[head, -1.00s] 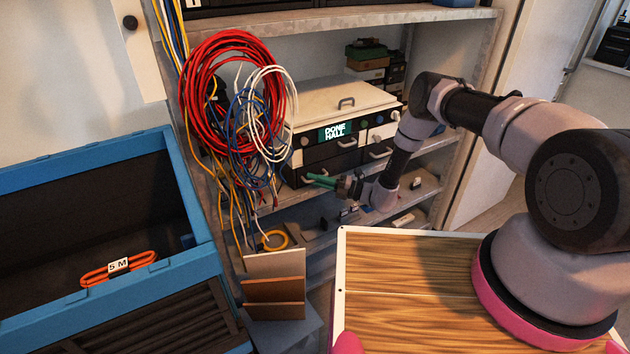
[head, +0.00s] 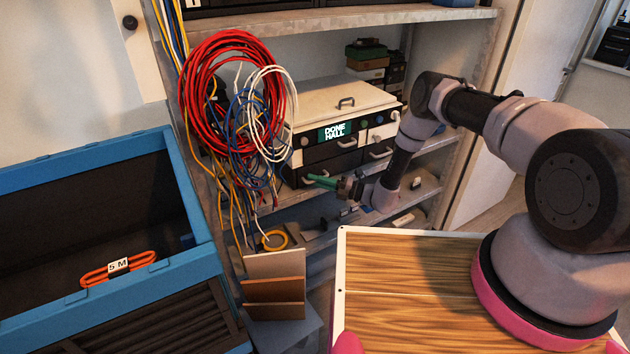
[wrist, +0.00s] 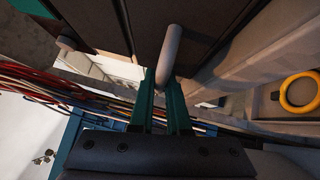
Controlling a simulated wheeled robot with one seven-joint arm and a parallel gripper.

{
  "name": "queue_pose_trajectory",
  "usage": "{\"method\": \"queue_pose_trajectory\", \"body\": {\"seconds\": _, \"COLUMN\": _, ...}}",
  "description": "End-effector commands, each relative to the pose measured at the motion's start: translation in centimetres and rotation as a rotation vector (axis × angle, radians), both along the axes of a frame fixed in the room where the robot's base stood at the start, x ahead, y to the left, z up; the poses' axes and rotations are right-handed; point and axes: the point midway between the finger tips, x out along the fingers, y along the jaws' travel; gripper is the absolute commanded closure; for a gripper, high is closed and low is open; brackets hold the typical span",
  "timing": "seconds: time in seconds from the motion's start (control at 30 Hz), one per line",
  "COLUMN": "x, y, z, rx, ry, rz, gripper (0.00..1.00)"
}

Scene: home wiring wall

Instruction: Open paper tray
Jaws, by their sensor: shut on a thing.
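The printer (head: 345,97) stands on the middle shelf, with a cream top and a lit panel reading "DONE HALL". Black drawers with grey handles are on its front. My gripper (head: 314,179) is at the lowest left drawer (head: 335,167). In the wrist view, its green fingers (wrist: 161,95) are shut on a grey bar handle (wrist: 168,55). The drawer looks closed or nearly so; I cannot tell exactly. The fingers partly hide the handle in the head view.
Red, blue and white cable coils (head: 232,95) hang just left of the printer. A blue open crate (head: 175,265) with an orange cable (head: 118,268) is at left. A yellow ring (head: 274,240) lies below. A wooden-topped surface (head: 400,290) is at front right.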

Motion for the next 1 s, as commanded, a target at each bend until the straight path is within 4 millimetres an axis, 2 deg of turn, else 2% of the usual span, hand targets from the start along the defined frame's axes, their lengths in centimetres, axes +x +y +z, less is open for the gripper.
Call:
{"method": "queue_pose_trajectory", "body": {"seconds": 0.27, "x": -3.7, "y": -2.6, "z": 0.0, "rx": 0.001, "ry": 0.006, "rz": 0.000, "gripper": 1.00}}
{"method": "queue_pose_trajectory", "body": {"seconds": 0.7, "x": -12.0, "y": -8.4, "z": 0.0, "rx": 0.001, "ry": 0.007, "rz": 0.001, "gripper": 1.00}}
{"method": "queue_pose_trajectory", "body": {"seconds": 1.0, "x": -15.0, "y": -10.5, "z": 0.0, "rx": 0.002, "ry": 0.003, "rz": 0.004, "gripper": 1.00}}
